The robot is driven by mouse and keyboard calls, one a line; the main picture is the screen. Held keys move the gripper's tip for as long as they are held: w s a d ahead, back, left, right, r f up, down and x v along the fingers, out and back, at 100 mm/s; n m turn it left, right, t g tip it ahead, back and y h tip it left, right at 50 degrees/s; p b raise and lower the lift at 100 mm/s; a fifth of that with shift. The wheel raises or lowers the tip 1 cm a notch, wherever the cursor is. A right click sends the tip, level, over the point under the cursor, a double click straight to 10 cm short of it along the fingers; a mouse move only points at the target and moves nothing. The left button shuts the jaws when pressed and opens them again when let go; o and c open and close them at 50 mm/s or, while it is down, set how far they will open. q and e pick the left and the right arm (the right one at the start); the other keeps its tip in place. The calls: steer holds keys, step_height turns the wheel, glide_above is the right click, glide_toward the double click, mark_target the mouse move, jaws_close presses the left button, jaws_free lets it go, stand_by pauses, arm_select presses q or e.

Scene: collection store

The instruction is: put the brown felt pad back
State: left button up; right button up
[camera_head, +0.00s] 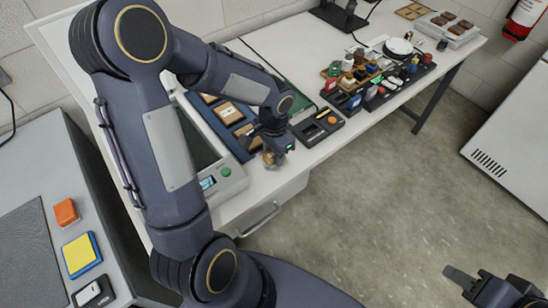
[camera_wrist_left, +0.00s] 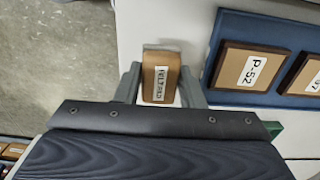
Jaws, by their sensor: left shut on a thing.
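The brown felt pad (camera_wrist_left: 161,77) has a white label and sits between the two fingers of my left gripper (camera_wrist_left: 162,88) in the left wrist view. In the head view my left gripper (camera_head: 275,152) points down near the table's front edge, and the brown pad (camera_head: 269,159) shows small at its fingertips. The gripper is shut on the pad. My right gripper (camera_head: 468,282) is at the lower right of the head view, over the floor and partly cut off; its opening is unclear.
A blue tray (camera_wrist_left: 212,75) with labelled brown blocks lies beside the pad, also in the head view (camera_head: 203,117). A black tray (camera_head: 318,127) with small items stands to its right. A device with a green button (camera_head: 226,172) is at left. Crowded racks (camera_head: 375,77) stand further back.

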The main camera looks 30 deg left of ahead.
mark_target(274, 159)
arm_select(q)
steer(key=shift+w+a+f, duration=0.15)
steer(key=shift+w+f, duration=0.15)
steer(key=shift+f, duration=0.15)
step_height(274, 159, down, 3)
steer(key=shift+w+f, duration=0.15)
steer(key=shift+f+b, duration=0.15)
steer(key=shift+b, duration=0.2)
steer(key=o, duration=1)
